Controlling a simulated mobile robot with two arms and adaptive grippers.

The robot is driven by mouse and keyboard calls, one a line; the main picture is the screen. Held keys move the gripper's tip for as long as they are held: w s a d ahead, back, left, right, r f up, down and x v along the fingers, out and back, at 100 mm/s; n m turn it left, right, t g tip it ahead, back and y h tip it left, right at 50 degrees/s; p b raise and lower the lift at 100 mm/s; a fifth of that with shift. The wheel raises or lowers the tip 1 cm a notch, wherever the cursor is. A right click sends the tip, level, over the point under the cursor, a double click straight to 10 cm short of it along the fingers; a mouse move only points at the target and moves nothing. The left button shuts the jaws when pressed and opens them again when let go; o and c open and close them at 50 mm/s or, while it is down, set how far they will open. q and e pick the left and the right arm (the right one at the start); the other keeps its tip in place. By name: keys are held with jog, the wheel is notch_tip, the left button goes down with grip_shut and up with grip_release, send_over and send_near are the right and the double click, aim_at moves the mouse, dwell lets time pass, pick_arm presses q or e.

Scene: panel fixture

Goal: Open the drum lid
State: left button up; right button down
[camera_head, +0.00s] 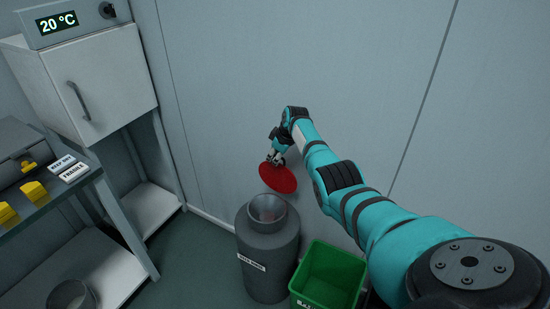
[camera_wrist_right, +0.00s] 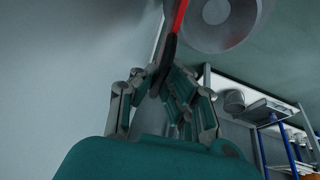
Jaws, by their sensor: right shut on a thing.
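The grey drum (camera_head: 267,245) stands upright on the floor against the back wall, with a label on its side and its round top opening uncovered. The red lid (camera_head: 278,179) is off the drum, tilted, in the air just above and behind the opening. My right gripper (camera_head: 277,158) is shut on the lid at its upper part. In the right wrist view the lid (camera_wrist_right: 178,16) shows edge-on as a red strip between the fingers (camera_wrist_right: 165,80), and the drum (camera_wrist_right: 220,20) shows beyond it. My left gripper is not in view.
A green bin (camera_head: 328,275) stands on the floor right of the drum, under my right arm. A shelf table (camera_head: 112,215) with yellow items and labelled blocks is at the left. A white cabinet (camera_head: 98,80) with a temperature display stands behind it. Bare wall lies behind the lid.

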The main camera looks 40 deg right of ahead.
jog(key=shift+w+d+r, duration=0.1)
jog(key=shift+d+r, duration=0.05)
jog(key=shift+d, duration=0.05)
jog(key=c, duration=1.8)
grip_release()
jog(key=o, duration=0.4)
jog(key=shift+a, duration=0.1)
jog(key=v, duration=1.2)
